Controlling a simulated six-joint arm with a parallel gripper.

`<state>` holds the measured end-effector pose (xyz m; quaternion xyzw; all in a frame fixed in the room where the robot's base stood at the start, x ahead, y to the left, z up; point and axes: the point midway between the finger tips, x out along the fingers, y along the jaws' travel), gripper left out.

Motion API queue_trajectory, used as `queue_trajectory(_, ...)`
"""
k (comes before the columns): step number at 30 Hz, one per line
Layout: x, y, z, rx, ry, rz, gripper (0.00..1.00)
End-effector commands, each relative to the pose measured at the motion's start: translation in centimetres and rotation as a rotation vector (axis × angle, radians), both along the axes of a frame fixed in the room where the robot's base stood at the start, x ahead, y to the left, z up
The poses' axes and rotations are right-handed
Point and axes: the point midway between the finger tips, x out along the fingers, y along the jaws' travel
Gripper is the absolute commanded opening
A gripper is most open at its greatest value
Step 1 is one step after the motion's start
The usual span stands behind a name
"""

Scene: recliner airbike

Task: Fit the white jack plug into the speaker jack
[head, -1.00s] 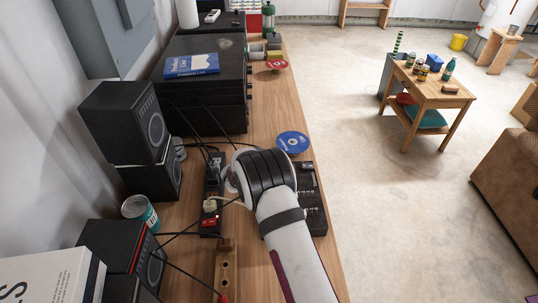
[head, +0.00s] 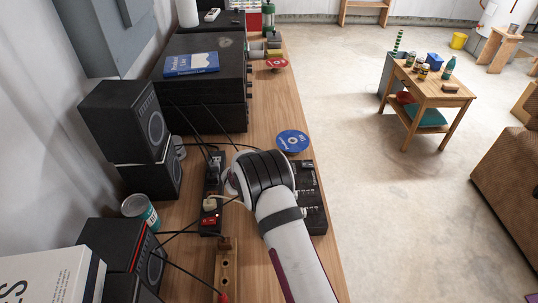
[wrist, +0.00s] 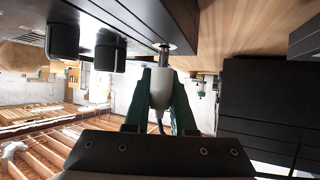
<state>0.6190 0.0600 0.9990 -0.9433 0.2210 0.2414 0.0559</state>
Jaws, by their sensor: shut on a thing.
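My gripper (wrist: 160,90) shows in the wrist view, its two green fingers shut on the white jack plug (wrist: 160,88). The plug's metal tip points up in the picture and meets a round metal socket, the jack (wrist: 163,46), in the face of a black box (wrist: 150,15). The plug looks lined up with the socket; I cannot tell how deep the tip sits. A cable runs back from the plug between the fingers. In the head view my arm hides the gripper, plug and jack.
Two dark knobs (wrist: 108,48) stick out left of the jack. In the head view a black control unit (head: 313,205) is beside my arm, with a power strip (head: 211,190), cables and speakers (head: 128,120) to the left. A blue disc (head: 292,141) lies beyond.

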Motion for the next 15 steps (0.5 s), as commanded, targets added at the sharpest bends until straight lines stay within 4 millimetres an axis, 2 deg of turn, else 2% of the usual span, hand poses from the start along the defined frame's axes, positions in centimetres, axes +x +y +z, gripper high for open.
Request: queue_trajectory(15,0.0,0.0,-1.3,-0.001,-0.001,0.0,0.0)
